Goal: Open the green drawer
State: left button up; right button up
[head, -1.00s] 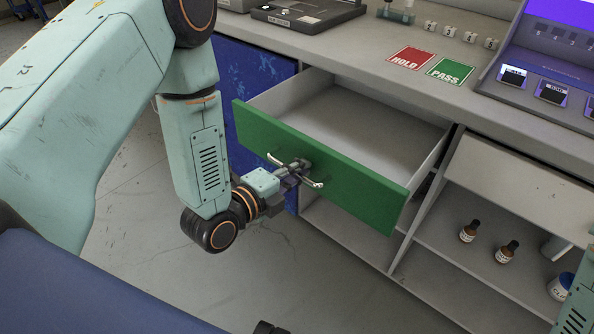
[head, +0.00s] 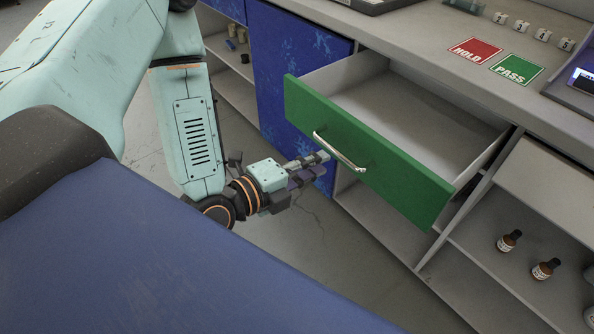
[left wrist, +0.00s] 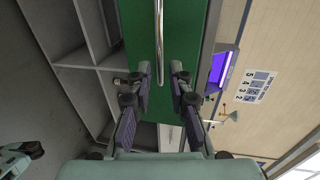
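The green drawer (head: 405,180) stands pulled out from the counter, and its empty pale inside shows. Its silver bar handle (head: 340,154) is on the green front. The handle (left wrist: 158,42) lies ahead of the gap, against the green front (left wrist: 182,32). My right gripper is not in view.
A blue cabinet door (head: 290,70) is left of the drawer. Open shelves with brown bottles (head: 509,241) are at lower right. Red HOLD (head: 475,51) and green PASS (head: 516,69) cards lie on the counter (head: 440,70). Grey floor is clear below the drawer.

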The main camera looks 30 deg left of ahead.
pick_arm(q)
jog(key=shift+v, duration=2.2)
jog(key=shift+d, duration=0.1)
jog(key=s+f+n+g+y, duration=0.1)
jog(key=s+f+n+g, duration=0.25)
jog(key=f+n, duration=0.35)
jog(key=s+f+n+g+y, duration=0.1)
jog(key=s+f+n+g, duration=0.3)
jog(key=n, duration=0.5)
jog(key=s+a+f+n+g+y, duration=0.1)
jog(key=s+f+n+g+y, duration=0.2)
jog(key=s+f+n+g, duration=0.3)
jog(key=s+f+g, duration=0.1)
jog(key=s+f, duration=0.2)
jog(key=s, duration=0.3)
jog(key=shift+s, duration=0.3)
